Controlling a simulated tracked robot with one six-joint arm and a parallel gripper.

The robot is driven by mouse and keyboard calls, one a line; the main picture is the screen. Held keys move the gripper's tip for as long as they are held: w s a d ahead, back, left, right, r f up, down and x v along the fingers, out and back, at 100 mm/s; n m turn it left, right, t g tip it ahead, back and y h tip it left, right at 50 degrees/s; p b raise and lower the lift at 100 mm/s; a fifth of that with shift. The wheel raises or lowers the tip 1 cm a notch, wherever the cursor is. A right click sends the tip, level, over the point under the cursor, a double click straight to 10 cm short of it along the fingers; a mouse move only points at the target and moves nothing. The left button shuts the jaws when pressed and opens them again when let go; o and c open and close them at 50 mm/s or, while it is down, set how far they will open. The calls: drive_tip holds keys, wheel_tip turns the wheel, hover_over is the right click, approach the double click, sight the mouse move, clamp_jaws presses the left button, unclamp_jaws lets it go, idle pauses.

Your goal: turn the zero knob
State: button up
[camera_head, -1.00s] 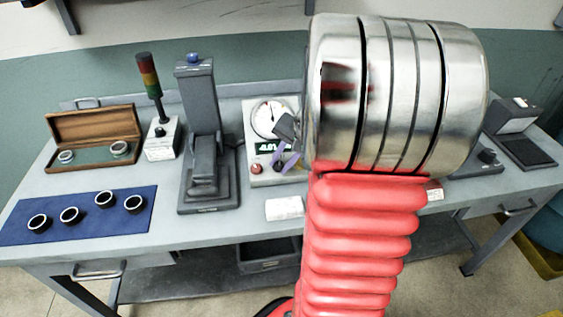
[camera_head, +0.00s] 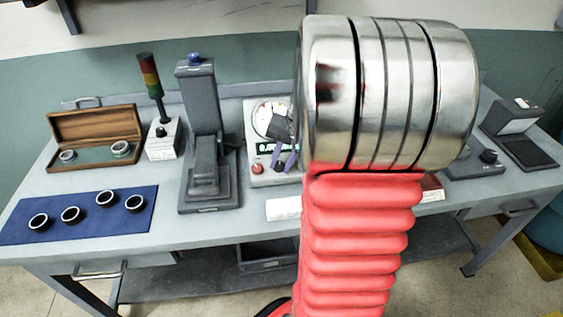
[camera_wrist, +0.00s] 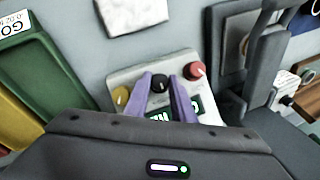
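The gauge unit (camera_head: 252,126) stands on the bench with a round white dial, a green display and a row of knobs. In the wrist view its panel (camera_wrist: 125,77) carries a yellow knob (camera_wrist: 120,97), a black knob (camera_wrist: 158,84) and a red knob (camera_wrist: 196,70). I cannot read which is marked zero. My gripper (camera_wrist: 158,87) is open, its two purple fingers either side of the black knob with small gaps. I cannot tell how deep they reach. In the head view my gripper (camera_head: 282,164) is at the unit's front, and my arm hides its right side.
A grey stand (camera_head: 200,120) and a signal-light box (camera_head: 163,140) are left of the unit. A blue mat (camera_head: 90,226) with several dark rings and an open wooden case (camera_head: 95,125) lie further left. A white card (camera_head: 283,209) lies in front.

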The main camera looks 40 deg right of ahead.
drive_tip(key=o, duration=0.4)
drive_tip(key=v, duration=1.3)
drive_tip(key=shift+r, duration=0.4)
drive_tip(key=shift+d, duration=0.15)
drive_tip(key=s+a+n, duration=0.2)
drive_tip(key=a+n, duration=0.1)
drive_tip(key=a, duration=0.6)
drive_tip(key=s+a+f+n+t, duration=0.1)
drive_tip(key=s+a+n, duration=0.2)
drive_tip(key=a, duration=0.7)
drive_tip(key=s+a+f+n+t+h, duration=0.1)
drive_tip(key=a+n, duration=0.4)
drive_tip(key=a, duration=0.5)
drive_tip(key=shift+s+a, duration=0.2)
drive_tip(key=shift+s, duration=0.45)
